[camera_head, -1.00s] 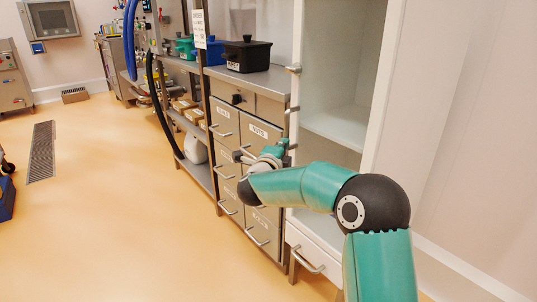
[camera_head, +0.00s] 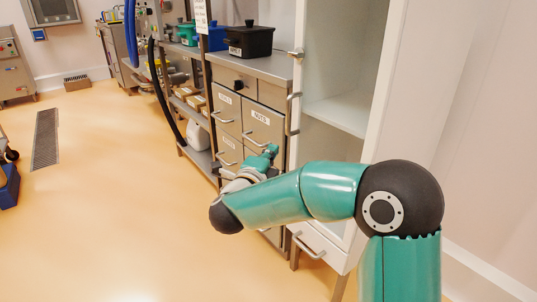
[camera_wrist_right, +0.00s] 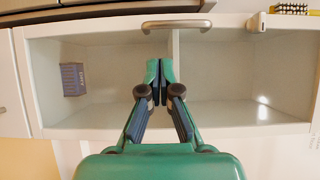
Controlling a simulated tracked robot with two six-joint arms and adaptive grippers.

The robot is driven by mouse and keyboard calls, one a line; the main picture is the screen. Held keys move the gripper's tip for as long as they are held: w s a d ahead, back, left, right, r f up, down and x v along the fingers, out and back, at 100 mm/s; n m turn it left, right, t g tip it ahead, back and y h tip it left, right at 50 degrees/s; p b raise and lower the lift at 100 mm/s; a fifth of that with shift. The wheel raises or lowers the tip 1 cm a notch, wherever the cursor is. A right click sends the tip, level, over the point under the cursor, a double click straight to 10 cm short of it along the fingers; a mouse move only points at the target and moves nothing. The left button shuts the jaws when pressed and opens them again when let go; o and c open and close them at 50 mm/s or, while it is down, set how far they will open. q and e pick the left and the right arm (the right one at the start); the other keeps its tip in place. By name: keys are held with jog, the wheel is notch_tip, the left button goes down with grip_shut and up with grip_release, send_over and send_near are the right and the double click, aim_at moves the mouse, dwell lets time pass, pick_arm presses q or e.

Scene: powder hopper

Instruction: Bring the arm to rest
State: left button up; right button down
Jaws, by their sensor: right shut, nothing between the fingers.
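My right arm, teal with black joints, reaches in from the lower right of the head view. Its gripper (camera_head: 268,156) is small there and partly hidden by the wrist, in front of the grey drawer cabinet (camera_head: 262,121). In the right wrist view the gripper (camera_wrist_right: 159,72) points at a white two-compartment space, its fingertips together with nothing between them. It holds nothing, and I cannot tell whether it touches any surface. My left gripper is not in view.
A tall white open cabinet (camera_head: 340,112) stands just behind the arm. A black lidded bin (camera_head: 248,42) sits on the metal counter. In the right wrist view a small blue box (camera_wrist_right: 73,79) is in the left compartment, and a bar handle (camera_wrist_right: 177,24) is above. Open floor (camera_head: 110,190) lies left.

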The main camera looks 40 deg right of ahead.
jog(key=w+a+f+n+t+y, duration=0.1)
jog(key=a+f+n+y, duration=0.2)
jog(key=f, duration=0.8)
jog(key=w+a+f+n+t+y, duration=0.15)
jog(key=f+n, duration=0.35)
jog(key=f, duration=0.5)
jog(key=s+a+f+n+g+y, duration=0.1)
jog(key=s+a+f+n+y, duration=0.15)
jog(key=a+f+n, duration=0.4)
jog(key=s+a+f+n+g+y, duration=0.1)
jog(key=a+f+y, duration=0.3)
jog(key=f, duration=0.6)
jog(key=s+a+f+n+g+y, duration=0.3)
jog(key=s+a+f+n+y, duration=0.3)
jog(key=s+a+f, duration=0.35)
jog(key=s+a+n+g+y, duration=0.3)
jog(key=s+a+n+g, duration=0.3)
jog(key=s, duration=0.6)
notch_tip(320, 180, up, 34)
jog(key=p, duration=3.4)
jog(key=shift+w+a+f+n+t, duration=0.15)
jog(key=shift+w+a+n+t, duration=0.05)
jog(key=shift+a+n+t, duration=0.2)
jog(key=shift+f, duration=0.1)
